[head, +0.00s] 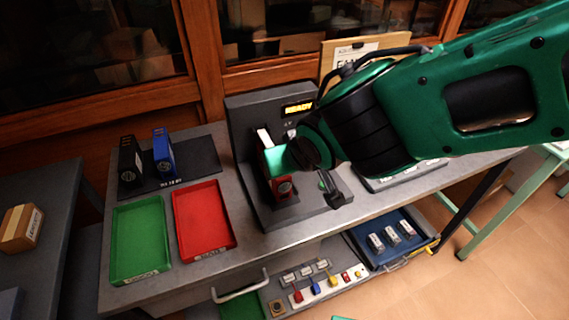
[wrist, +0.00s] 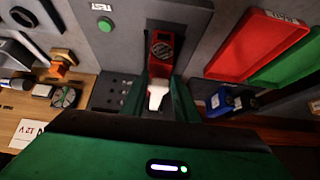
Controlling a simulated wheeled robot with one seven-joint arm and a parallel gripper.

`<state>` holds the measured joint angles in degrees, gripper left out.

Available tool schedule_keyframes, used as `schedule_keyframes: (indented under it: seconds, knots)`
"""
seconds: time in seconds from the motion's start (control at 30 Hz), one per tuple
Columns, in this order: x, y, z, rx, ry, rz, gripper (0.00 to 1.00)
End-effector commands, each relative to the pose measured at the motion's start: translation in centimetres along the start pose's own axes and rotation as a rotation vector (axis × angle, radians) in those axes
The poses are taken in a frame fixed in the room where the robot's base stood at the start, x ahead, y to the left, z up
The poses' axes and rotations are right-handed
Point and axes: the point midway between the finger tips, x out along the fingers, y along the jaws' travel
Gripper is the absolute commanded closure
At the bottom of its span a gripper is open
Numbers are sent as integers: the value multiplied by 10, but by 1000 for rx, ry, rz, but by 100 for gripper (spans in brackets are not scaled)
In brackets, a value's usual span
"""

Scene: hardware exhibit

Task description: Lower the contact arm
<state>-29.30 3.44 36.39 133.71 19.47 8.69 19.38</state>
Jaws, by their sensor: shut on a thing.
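The grey tester (head: 252,113) stands on the bench, its display lit "READY". A red battery pack (head: 284,188) sits upright in its bay; its top with a round emblem also shows in the wrist view (wrist: 162,45). The contact arm's white handle (head: 264,138) stands up behind the pack; in the wrist view the white piece (wrist: 157,95) lies between the two green fingers. My gripper (head: 276,162) is over the bay, shut on this handle. The fingers and hand hide most of the arm and its hinge. A green TEST button (wrist: 105,25) is on the tester's front plate.
Left of the tester lie an empty red tray (head: 203,218) and an empty green tray (head: 140,235). Behind them a black pack (head: 130,160) and a blue pack (head: 163,153) stand on a dark rack. A cardboard sign (head: 335,55) stands behind my arm. A shelf below holds parts.

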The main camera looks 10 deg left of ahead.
Motion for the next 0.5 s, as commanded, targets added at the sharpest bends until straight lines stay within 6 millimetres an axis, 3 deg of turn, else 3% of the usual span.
schedule_keyframes:
  seconds: [0.17,0.2,0.23,0.5]
  knots:
    - [0,0,1,-2,-4,3,100]
    - [0,0,2,-2,-4,3,63]
    - [0,0,1,-3,-4,3,56]
    - [0,-3,0,-5,-2,0,53]
